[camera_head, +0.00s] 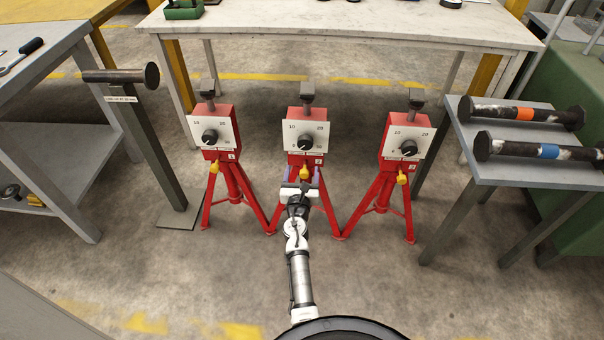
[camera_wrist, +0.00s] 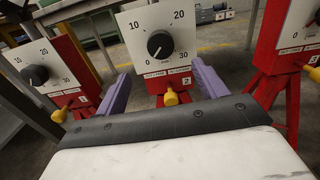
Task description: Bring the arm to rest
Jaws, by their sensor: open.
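My arm reaches forward from the bottom of the head view, with my gripper (camera_head: 303,180) in front of the middle red stand (camera_head: 306,112). In the wrist view my gripper (camera_wrist: 160,92) shows two purple fingers, spread wide with nothing held between them. Beyond them is the middle stand's white dial plate with a black knob (camera_wrist: 160,44). Its yellow lever (camera_wrist: 170,98) shows between the fingers in the picture. I cannot tell whether a finger touches the stand.
Red stands with dials stand left (camera_head: 214,135) and right (camera_head: 402,140) of the middle one. A grey post (camera_head: 150,140) holds a dark bar at left. A grey table (camera_head: 520,172) at right bears two flanged spools, banded orange (camera_head: 524,114) and blue (camera_head: 548,151). Floor lies open around my arm.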

